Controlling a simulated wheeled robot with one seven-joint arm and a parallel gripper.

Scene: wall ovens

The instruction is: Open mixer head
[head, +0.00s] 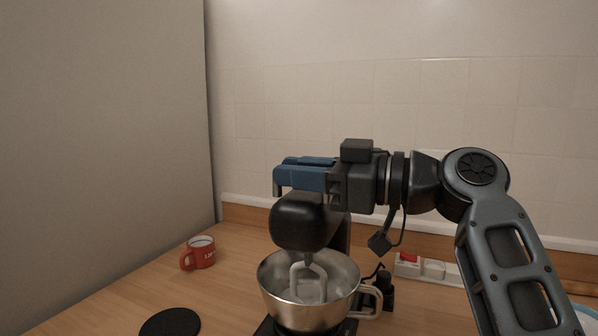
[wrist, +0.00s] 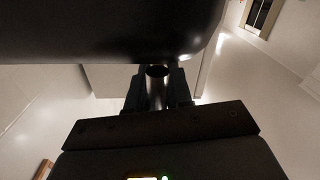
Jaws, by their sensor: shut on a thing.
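The stand mixer's black head (head: 300,222) sits above its steel bowl (head: 312,312). A pale beater (head: 308,278) hangs from it down into the bowl. My gripper (head: 288,178) reaches in from the right, its blue fingers at the top of the mixer head. In the wrist view the dark underside of a large rounded body, apparently the mixer head (wrist: 110,30), fills the top. My fingers (wrist: 156,92) are shut on a short metallic round part that seems to belong to the head. The exact contact is hidden in the head view.
A red mug (head: 199,253) stands on the wooden counter (head: 225,290) at left, near a black round disc (head: 170,323). Small dark and red-and-white items (head: 408,262) sit behind the bowl at right. A tall grey panel (head: 100,130) bounds the left; a tiled wall is behind.

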